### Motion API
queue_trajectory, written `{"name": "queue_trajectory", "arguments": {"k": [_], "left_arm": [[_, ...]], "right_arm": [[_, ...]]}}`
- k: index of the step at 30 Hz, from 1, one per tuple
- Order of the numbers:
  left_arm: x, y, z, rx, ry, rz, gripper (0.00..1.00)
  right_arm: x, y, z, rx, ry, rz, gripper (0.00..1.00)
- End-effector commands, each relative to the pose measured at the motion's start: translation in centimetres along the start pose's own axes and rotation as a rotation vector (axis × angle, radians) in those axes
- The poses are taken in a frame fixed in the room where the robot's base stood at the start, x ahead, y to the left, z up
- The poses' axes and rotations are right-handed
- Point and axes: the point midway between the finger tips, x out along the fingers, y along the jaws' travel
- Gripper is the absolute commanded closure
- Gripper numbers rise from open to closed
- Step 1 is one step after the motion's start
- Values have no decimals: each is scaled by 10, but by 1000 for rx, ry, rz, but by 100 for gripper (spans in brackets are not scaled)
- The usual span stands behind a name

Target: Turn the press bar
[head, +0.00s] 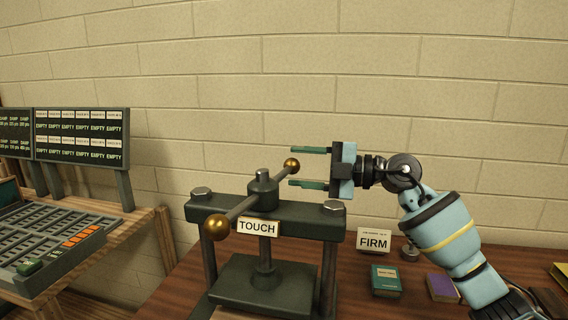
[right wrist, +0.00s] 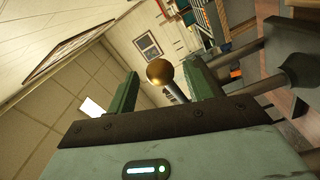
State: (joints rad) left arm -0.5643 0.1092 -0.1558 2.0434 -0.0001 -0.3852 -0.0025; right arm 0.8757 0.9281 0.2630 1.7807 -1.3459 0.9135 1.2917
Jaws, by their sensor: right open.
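The press bar (head: 241,206) is a metal rod with a brass ball on each end, set through the hub on top of a dark green press (head: 293,217). The near ball (head: 216,227) is at lower left. The far ball (head: 291,165) is at upper right. My right gripper (head: 292,166) is open, its two green fingers pointing left, one above and one below the far ball in the head view. In the right wrist view the ball (right wrist: 159,71) shows between the open fingers, and I see no grip on it. My left gripper is out of view.
A "TOUCH" sign (head: 258,228) is on the press and a "FIRM" card (head: 373,241) stands to its right. A green box (head: 386,281) and a purple box (head: 442,287) lie on the wooden table. A keyed console (head: 50,240) and display board (head: 82,137) are at left.

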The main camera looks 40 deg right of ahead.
Motion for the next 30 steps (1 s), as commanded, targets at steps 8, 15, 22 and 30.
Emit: {"name": "queue_trajectory", "arguments": {"k": [8,15,22,30], "left_arm": [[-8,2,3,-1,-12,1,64],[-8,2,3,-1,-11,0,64],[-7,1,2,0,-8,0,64],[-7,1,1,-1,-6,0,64]], "right_arm": [[36,2,-1,0,2,3,48],[43,0,0,-1,0,-1,48],[43,0,0,-1,0,-1,56],[43,0,0,-1,0,-1,92]]}}
